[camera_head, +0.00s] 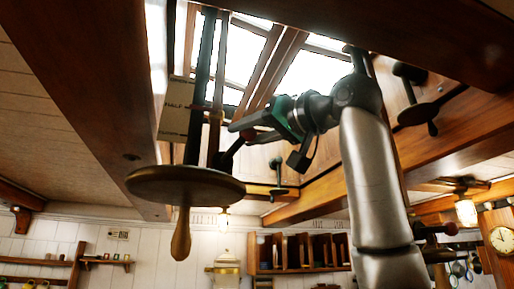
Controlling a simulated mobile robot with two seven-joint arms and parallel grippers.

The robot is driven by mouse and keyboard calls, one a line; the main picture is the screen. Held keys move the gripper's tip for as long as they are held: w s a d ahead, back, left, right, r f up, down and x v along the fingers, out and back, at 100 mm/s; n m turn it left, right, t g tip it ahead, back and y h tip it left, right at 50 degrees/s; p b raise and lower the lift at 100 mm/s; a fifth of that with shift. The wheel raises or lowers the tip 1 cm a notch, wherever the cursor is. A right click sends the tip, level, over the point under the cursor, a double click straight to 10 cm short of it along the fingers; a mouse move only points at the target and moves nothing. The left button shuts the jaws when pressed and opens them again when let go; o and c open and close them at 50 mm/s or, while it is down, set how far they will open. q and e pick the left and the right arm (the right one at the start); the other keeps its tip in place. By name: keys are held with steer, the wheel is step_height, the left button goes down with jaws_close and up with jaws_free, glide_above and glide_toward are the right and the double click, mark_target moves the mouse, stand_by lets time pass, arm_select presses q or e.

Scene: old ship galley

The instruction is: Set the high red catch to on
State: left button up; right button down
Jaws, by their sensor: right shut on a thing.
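The high red catch (226,158) looks like a short dark lever beside the upright rods under the skylight, with its dark red end up at my right gripper. My right gripper (246,129) comes in from the right, below the skylight, and is shut on that red end. The fingers hide part of the end, so I cannot tell the catch's exact setting. A pale lettered plate (180,107) hangs left of the rods, but its words are too small to read surely. My left gripper is not in view.
A round wooden disc (160,180) with a hanging handle (181,236) is just below left of the gripper. Dark fittings (417,114) are on the skylight frame at right. A lit lamp (466,211), clock (502,240) and wall rack (297,252) stand farther back.

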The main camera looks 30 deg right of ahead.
steer(key=shift+s+d+f+m+t+h+b, duration=0.1)
steer(key=shift+d+f+m+t+h+b, duration=0.5)
steer(key=shift+m+b, duration=1.5)
steer(key=shift+s+d+f+m+t+h+b, duration=0.15)
steer(key=shift+f+m+t+h+b, duration=0.95)
steer(key=shift+m, duration=1.4)
steer(key=shift+s+d+f+m+t+h+b, duration=0.1)
steer(key=shift+d+f+m+t+h+b, duration=0.65)
steer(key=shift+m+b, duration=1.55)
steer(key=shift+a+f+g+h, duration=0.15)
steer(key=shift+a+g+h, duration=0.15)
steer(key=shift+h, duration=0.25)
steer(key=shift+c, duration=2.1)
jaws_free()
steer(key=d+b+v, duration=0.1)
steer(key=b+v, duration=0.5)
steer(key=v, duration=0.9)
steer(key=shift+a, duration=0.45)
